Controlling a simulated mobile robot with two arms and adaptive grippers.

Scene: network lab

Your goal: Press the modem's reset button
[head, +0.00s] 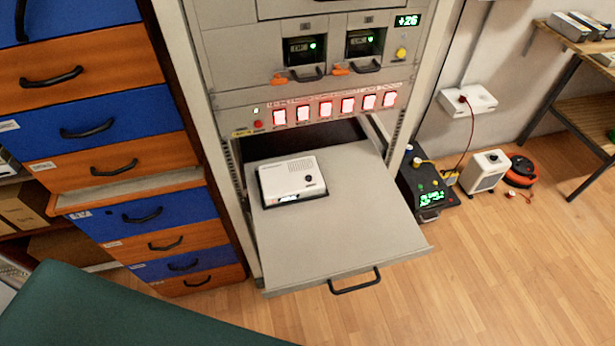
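A small white box that looks like the modem (290,177) lies on the pulled-out grey shelf (330,235) of the rack, near its back left. It has vent slots on top, a dark round button (308,178) toward its right side, and a small lit white patch at its front edge. I cannot read any label on the button. Neither of my grippers is in view, and nothing touches the modem.
The rack (240,85) above the shelf carries a row of lit red switches (325,109). Blue and orange drawers (130,130) stand at left. A dark green surface (110,315) fills the lower left. Equipment (425,185) sits on the floor at right; the front right floor is clear.

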